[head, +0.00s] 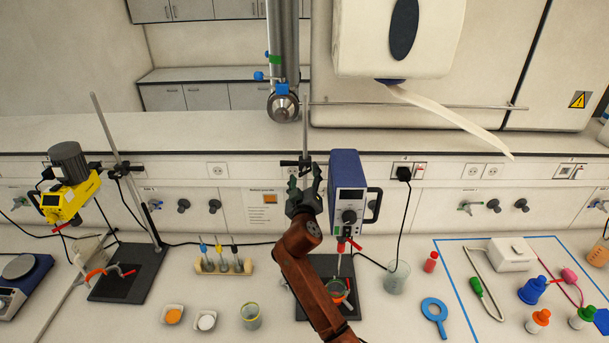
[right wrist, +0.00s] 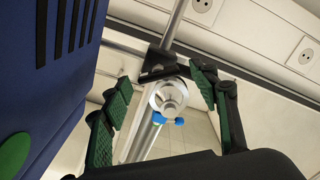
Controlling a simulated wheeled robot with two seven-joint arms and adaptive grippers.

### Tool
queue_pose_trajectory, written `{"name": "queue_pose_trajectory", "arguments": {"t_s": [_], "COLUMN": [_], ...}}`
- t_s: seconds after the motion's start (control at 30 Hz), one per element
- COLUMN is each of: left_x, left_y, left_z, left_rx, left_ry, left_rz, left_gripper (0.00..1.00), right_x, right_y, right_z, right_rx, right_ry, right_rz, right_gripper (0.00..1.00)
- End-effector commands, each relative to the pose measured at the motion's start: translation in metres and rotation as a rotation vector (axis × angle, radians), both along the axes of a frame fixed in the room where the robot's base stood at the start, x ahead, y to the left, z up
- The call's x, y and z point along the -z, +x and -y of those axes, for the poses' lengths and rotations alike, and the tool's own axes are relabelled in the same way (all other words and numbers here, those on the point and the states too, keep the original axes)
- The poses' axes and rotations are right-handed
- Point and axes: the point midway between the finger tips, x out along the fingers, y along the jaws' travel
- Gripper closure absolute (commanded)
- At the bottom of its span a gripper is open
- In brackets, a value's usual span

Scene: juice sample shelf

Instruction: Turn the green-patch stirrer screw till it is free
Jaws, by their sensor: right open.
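The blue stirrer (head: 347,190) is mounted on an upright rod stand at the middle of the bench. A round green patch (right wrist: 12,155) shows on its blue housing at the left edge of the right wrist view. A black clamp (head: 297,162) sits on the rod left of the housing; it also shows in the right wrist view (right wrist: 158,66). My right gripper (head: 304,184) points up just below this clamp, open and empty. In the right wrist view its green-padded fingers (right wrist: 162,105) stand apart, with the clamp beyond them. I cannot clearly make out the screw. My left gripper is not in view.
A yellow stirrer (head: 70,195) stands on another stand at left. A metal pipe (head: 283,50) hangs above the clamp. A black cable runs right of the stirrer.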

Motion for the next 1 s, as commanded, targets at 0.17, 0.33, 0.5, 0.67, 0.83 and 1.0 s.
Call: {"name": "queue_pose_trajectory", "arguments": {"t_s": [0.17,0.33,0.5,0.67,0.83,1.0], "left_x": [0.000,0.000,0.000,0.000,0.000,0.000], "left_y": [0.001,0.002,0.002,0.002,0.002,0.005], "left_z": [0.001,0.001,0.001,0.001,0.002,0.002], "left_rx": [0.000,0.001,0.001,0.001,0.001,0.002], "left_ry": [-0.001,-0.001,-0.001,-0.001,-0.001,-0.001], "left_rz": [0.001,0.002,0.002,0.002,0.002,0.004], "left_gripper": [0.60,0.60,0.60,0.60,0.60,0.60], "right_x": [0.001,0.001,0.000,0.000,0.000,0.001], "right_y": [-0.027,-0.053,-0.067,-0.069,-0.068,-0.068], "right_z": [0.000,0.000,0.000,0.000,0.000,-0.001], "right_rx": [-0.001,-0.001,0.000,0.000,0.000,-0.002], "right_ry": [0.004,0.003,0.001,0.000,0.000,0.002], "right_rz": [-0.001,-0.001,0.000,0.000,0.000,-0.003], "right_gripper": [0.45,0.45,0.45,0.45,0.48,0.60]}}
